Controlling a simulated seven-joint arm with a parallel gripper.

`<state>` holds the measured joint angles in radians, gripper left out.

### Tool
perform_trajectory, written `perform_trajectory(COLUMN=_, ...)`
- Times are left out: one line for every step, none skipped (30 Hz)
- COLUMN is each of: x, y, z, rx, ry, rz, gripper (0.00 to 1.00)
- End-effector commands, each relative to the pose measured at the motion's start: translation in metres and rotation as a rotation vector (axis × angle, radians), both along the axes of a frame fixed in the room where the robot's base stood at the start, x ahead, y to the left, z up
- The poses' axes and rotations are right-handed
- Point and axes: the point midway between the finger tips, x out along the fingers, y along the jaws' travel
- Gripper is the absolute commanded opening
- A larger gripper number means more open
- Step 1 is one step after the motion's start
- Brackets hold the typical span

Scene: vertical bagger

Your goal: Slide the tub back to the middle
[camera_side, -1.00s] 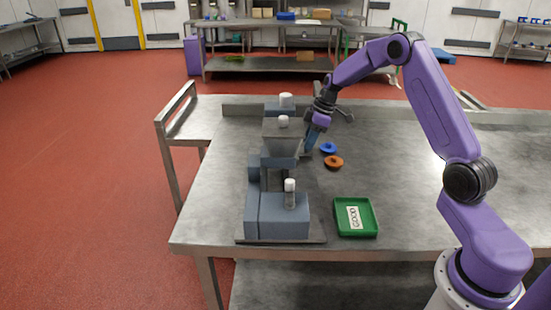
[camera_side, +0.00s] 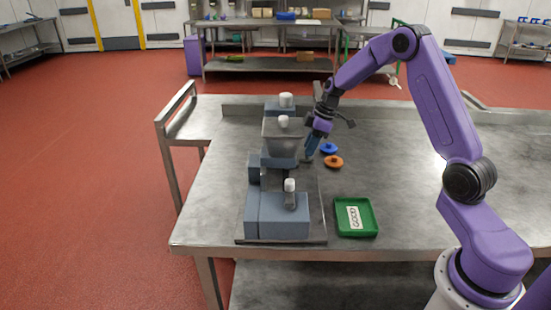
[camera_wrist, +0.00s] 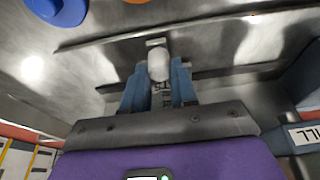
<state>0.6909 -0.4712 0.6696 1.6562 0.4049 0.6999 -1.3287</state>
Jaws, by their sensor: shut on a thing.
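The bagger (camera_side: 277,215) is a blue-grey machine on a dark base plate, with a grey tapered tub (camera_side: 283,140) above its middle. A white knob or cap shows at the tub's top. My gripper (camera_side: 309,153) is at the tub's right side, pointing down. In the wrist view my gripper's blue fingers (camera_wrist: 159,88) are shut on a pale rounded handle (camera_wrist: 158,65) between them. Dark lettering shows between the fingers, partly hidden. Which part of the machine carries the handle is hard to tell in the side view.
A blue disc (camera_side: 329,148) and an orange disc (camera_side: 333,162) lie close to the right of my gripper. A green tray (camera_side: 366,230) with a GOOD label sits at the front right. A white-topped post (camera_side: 290,187) stands at the bagger's front. The table's right is clear.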

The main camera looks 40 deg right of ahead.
Motion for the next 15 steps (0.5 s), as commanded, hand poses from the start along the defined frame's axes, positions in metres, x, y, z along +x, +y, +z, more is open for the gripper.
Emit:
perform_trajectory(x=-0.002, y=0.003, z=0.001, rx=0.000, ry=-0.002, rz=0.002, gripper=0.00)
perform_trajectory(x=-0.003, y=0.004, z=0.001, rx=0.000, ry=-0.002, rz=0.002, gripper=0.00)
perform_trajectory(x=-0.005, y=0.006, z=0.001, rx=0.000, ry=-0.002, rz=0.002, gripper=0.00)
perform_trajectory(x=-0.006, y=0.007, z=0.001, rx=0.000, ry=-0.002, rz=0.002, gripper=0.00)
perform_trajectory(x=-0.007, y=0.009, z=0.001, rx=0.000, ry=-0.002, rz=0.002, gripper=0.00)
perform_trajectory(x=-0.009, y=0.010, z=0.001, rx=0.001, ry=-0.002, rz=0.002, gripper=0.00)
perform_trajectory(x=-0.010, y=0.012, z=0.001, rx=0.001, ry=-0.002, rz=0.002, gripper=0.00)
perform_trajectory(x=-0.011, y=0.013, z=0.001, rx=0.000, ry=-0.002, rz=0.002, gripper=0.00)
perform_trajectory(x=-0.013, y=0.014, z=0.001, rx=0.001, ry=-0.003, rz=0.002, gripper=0.00)
perform_trajectory(x=-0.014, y=0.015, z=0.001, rx=0.000, ry=-0.002, rz=0.002, gripper=0.00)
perform_trajectory(x=-0.014, y=0.016, z=0.001, rx=0.000, ry=-0.002, rz=0.002, gripper=0.00)
perform_trajectory(x=-0.015, y=0.016, z=0.001, rx=0.000, ry=-0.002, rz=0.002, gripper=0.00)
perform_trajectory(x=-0.015, y=0.017, z=0.001, rx=0.000, ry=-0.002, rz=0.002, gripper=0.00)
perform_trajectory(x=-0.016, y=0.017, z=0.001, rx=0.000, ry=-0.002, rz=0.002, gripper=0.00)
perform_trajectory(x=-0.016, y=0.017, z=0.001, rx=0.000, ry=-0.002, rz=0.002, gripper=0.00)
